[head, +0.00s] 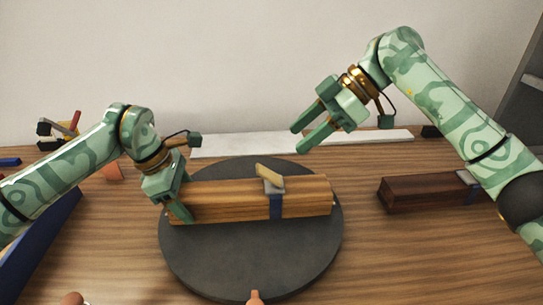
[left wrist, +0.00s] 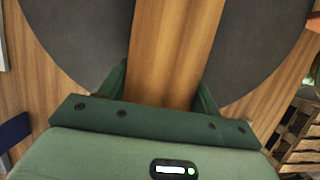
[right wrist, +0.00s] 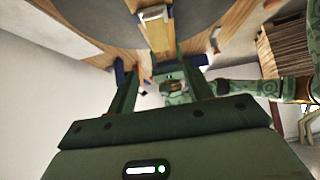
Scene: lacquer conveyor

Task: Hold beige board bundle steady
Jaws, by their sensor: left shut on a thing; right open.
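The beige board bundle (head: 235,200) lies across a round dark grey disc (head: 240,265) in the head view. A blue clamp or strap (head: 275,205) with a grey top and a pale wooden handle (head: 269,173) sits around it right of its middle. My left gripper (head: 178,207) is shut on the bundle's left end. In the left wrist view the bundle (left wrist: 175,50) runs between the two fingers. My right gripper (head: 305,138) is open and empty, in the air above and behind the bundle. The right wrist view shows its spread fingers (right wrist: 160,85) with nothing between them.
A dark red-brown board bundle (head: 420,195) with a grey and blue clamp lies at the right on the wooden table. A long white strip (head: 240,143) lies along the back. A blue tray edge (head: 45,235) is at the left. Bare table shows between the disc and the dark bundle.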

